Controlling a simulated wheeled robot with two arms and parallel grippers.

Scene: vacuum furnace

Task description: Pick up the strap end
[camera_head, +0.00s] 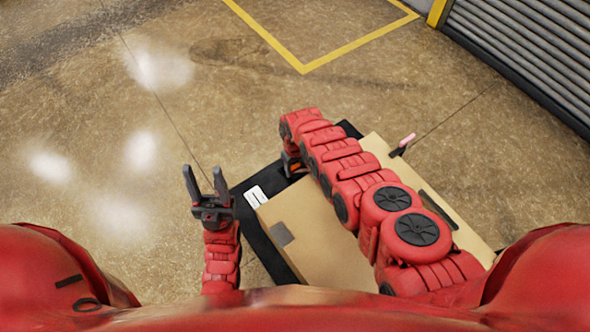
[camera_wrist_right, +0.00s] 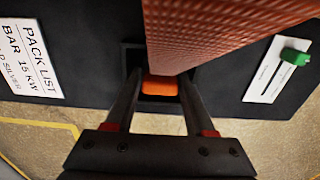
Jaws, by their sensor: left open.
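My left gripper (camera_head: 206,182) is open and empty, raised over the floor left of the cardboard box. My right arm reaches across the box, and its gripper (camera_head: 291,168) is low at the dark edge beyond it. In the right wrist view the two fingers of my right gripper (camera_wrist_right: 160,88) are apart, one on each side of an orange piece (camera_wrist_right: 161,85), apparently the strap end, in a dark recess. I cannot tell whether the fingers touch the orange piece.
The cardboard box (camera_head: 305,235) sits on a black case or base (camera_head: 262,252). A pack list label (camera_wrist_right: 27,55) and a white tag (camera_wrist_right: 277,70) with a green piece (camera_wrist_right: 295,57) are on the black surface. A pink-tipped item (camera_head: 404,143) stands at the box's right edge. The left floor is clear.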

